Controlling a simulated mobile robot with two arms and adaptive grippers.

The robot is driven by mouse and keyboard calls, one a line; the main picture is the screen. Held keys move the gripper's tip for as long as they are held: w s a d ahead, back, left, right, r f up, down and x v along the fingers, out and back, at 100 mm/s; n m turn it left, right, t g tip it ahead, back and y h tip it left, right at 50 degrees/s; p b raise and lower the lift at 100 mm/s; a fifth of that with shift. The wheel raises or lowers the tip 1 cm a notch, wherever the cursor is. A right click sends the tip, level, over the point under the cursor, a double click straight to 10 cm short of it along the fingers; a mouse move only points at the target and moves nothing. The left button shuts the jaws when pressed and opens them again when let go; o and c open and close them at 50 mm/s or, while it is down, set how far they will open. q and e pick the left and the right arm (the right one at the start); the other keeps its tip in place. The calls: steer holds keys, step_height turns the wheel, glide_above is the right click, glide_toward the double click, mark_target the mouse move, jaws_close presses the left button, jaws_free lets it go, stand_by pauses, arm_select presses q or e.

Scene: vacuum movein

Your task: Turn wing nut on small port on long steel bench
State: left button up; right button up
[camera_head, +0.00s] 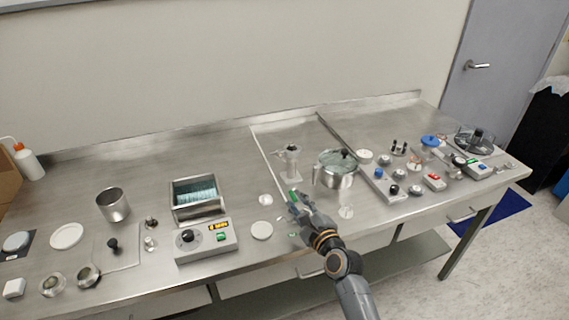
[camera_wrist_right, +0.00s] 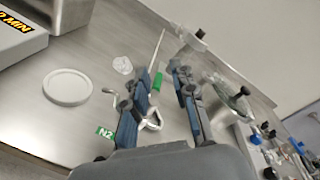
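The long steel bench (camera_head: 90,190) runs across the head view. My right gripper (camera_head: 295,199) is over its front middle, in front of the glass vessel. In the wrist view its two fingers (camera_wrist_right: 160,76) stand apart with a gap between them, and nothing is clamped. Between and below the fingers I see a green-handled rod (camera_wrist_right: 157,82) and a small pale clamp-like part (camera_wrist_right: 153,120). A small bent metal piece (camera_wrist_right: 110,91) lies left of the left finger. I cannot tell which small part is the wing nut or port; the fingers hide some of this area. My left gripper is out of view.
Several small devices crowd the right end. The back-left bench is mostly clear.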

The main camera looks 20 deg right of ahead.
mark_target(281, 158)
steer(key=w+m, duration=0.1)
steer(key=w+d+r+m+t+h, duration=0.1)
steer(key=m, duration=0.1)
steer(key=shift+w+d+r, duration=0.1)
steer(key=shift+d+r, duration=0.05)
steer(key=shift+r, duration=0.05)
steer(key=shift+w+d+m, duration=0.15)
steer(key=shift+w+m, duration=0.2)
steer(key=shift+m, duration=0.05)
steer(key=w+b, duration=0.7)
steer(key=w, duration=0.6)
steer(key=shift+a, duration=0.2)
steer(key=shift+c, duration=0.5)
jaws_close()
